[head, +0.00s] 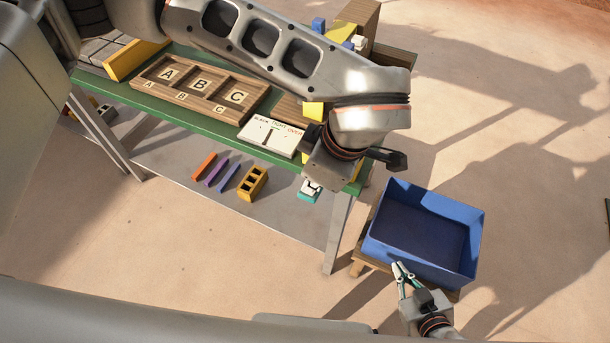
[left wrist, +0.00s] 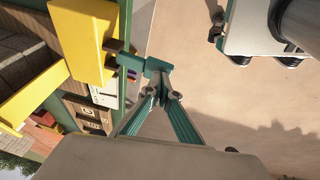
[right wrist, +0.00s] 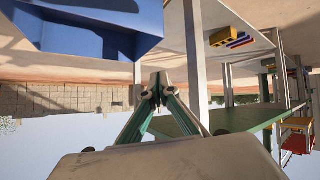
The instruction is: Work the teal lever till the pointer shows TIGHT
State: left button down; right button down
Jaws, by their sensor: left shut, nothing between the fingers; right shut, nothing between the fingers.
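The yellow press (left wrist: 85,40) has a teal lever (left wrist: 130,61) on a dark arm in the left wrist view. My left gripper (left wrist: 160,84) is shut and empty, its fingertips right at the teal lever end; I cannot tell whether they touch. In the head view my left gripper (head: 310,190) is over the table's right front edge, and my wrist hides most of the press. The gauge card (head: 272,137) reads SLACK, TIGHT, OVER; its pointer is too small to read surely. My right gripper (head: 400,268) is shut and empty near the blue bin; it also shows in the right wrist view (right wrist: 153,88).
A wooden tray (head: 236,119) marked A, B, C lies on the green table (head: 200,124). The lower shelf (head: 190,145) holds coloured bars and a yellow holed block (head: 253,183). A blue bin (head: 382,233) stands on a wooden stool to the right. Floor between is clear.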

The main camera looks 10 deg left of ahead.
aim_at(310, 198)
pick_arm(q)
jog(key=shift+s+a+f, duration=0.1)
jog(key=shift+s+f, duration=0.1)
jog(key=shift+f, duration=0.25)
jog(key=shift+s+a+f, duration=0.1)
jog(key=shift+s+f, duration=0.1)
jog(key=shift+f, duration=0.25)
jog(key=shift+s+f+b, duration=0.2)
jog(key=shift+f+b, duration=0.3)
jog(key=shift+f, duration=1)
jog(key=shift+f+b, duration=0.4)
jog(key=shift+f, duration=0.05)
